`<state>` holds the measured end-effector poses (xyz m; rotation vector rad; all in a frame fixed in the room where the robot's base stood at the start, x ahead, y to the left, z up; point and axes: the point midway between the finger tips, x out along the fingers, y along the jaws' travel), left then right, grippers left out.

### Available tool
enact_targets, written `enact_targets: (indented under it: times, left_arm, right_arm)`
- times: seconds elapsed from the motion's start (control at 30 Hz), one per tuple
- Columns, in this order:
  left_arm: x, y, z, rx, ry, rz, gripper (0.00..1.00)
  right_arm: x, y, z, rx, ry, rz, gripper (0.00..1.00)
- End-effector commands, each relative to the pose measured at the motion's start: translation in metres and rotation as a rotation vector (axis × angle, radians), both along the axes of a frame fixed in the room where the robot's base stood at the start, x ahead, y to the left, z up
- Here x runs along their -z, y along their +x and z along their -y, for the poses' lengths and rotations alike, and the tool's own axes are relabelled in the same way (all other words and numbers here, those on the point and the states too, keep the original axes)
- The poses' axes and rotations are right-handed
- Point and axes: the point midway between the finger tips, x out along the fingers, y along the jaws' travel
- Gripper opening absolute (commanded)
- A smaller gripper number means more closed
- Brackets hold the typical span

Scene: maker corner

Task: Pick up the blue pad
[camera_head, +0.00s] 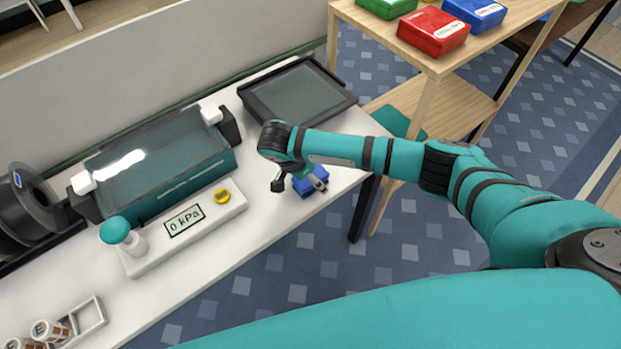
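The blue pad (312,181) lies on the white table near its front right edge, partly hidden by my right gripper. My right gripper (299,185) hangs over the pad with its dark fingers spread apart. One finger is off to the left of the pad, and the other overlaps its right part in the picture. The gripper looks open; whether a finger touches the pad cannot be told. My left gripper is not in view.
A dark tray with a glassy panel (298,97) lies behind my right gripper. A clear teal-based chamber (160,165) and a white gauge bar reading 0 kPa (184,223) stand to the left. A wooden shelf (430,66) with coloured boxes stands at the upper right.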

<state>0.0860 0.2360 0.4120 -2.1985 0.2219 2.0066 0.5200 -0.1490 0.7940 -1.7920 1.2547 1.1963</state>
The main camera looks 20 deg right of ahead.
Motion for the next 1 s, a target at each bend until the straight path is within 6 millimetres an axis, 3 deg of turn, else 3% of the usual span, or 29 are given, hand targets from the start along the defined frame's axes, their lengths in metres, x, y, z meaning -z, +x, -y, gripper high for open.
enact_targets:
  times: [0.83,1.0]
  left_arm:
    - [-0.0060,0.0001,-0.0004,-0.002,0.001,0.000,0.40]
    - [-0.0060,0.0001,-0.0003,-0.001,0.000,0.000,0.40]
  right_arm:
    - [0.0046,-0.0002,-0.0002,0.000,0.000,0.000,0.77]
    - [0.0046,-0.0002,-0.0002,0.000,0.000,0.000,0.55]
